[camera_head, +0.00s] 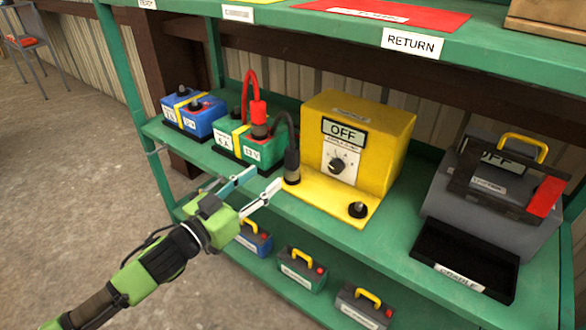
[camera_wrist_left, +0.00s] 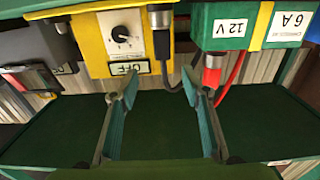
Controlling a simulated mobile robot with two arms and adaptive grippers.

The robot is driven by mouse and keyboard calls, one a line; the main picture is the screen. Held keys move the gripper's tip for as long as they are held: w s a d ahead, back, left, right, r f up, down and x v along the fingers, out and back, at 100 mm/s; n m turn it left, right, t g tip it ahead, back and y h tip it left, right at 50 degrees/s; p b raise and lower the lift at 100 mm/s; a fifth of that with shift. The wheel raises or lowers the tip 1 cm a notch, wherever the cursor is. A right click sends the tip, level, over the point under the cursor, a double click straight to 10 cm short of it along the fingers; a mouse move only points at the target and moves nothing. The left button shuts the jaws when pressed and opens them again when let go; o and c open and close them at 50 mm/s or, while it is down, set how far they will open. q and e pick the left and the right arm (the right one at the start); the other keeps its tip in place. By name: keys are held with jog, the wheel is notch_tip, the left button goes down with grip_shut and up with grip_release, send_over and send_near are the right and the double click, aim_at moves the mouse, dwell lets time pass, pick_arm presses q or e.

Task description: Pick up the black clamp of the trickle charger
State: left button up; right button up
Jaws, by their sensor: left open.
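The yellow charger (camera_head: 385,140) stands on the green shelf, its display reading OFF. The black clamp (camera_head: 291,165) stands upright at the left end of the charger's yellow base, with a black cable rising from its top. It also shows in the left wrist view (camera_wrist_left: 161,32), where the picture is upside down. My left gripper (camera_head: 266,179) is open and empty, in front of the black clamp and a little to its left. In the left wrist view its fingers (camera_wrist_left: 160,84) point towards the clamp, which is beyond the tips. My right gripper is not in view.
A red clamp (camera_head: 258,112) sits on the green battery (camera_head: 265,150), left of the black clamp. A blue battery (camera_head: 194,112) stands farther left. A grey case (camera_head: 480,190) and a black tray (camera_head: 463,262) are at right.

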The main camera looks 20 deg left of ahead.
aim_at(288, 158)
pick_arm(q)
jog(key=x, duration=0.8)
jog(key=shift+w+f, duration=0.15)
jog(key=shift+w, duration=0.05)
jog(key=x, duration=0.3)
jog(key=b+x, duration=0.1)
jog(key=shift+w+f, duration=0.3)
jog(key=shift+w, duration=0.1)
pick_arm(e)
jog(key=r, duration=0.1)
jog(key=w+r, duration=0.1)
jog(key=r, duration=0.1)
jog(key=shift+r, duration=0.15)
pick_arm(q)
grip_shut()
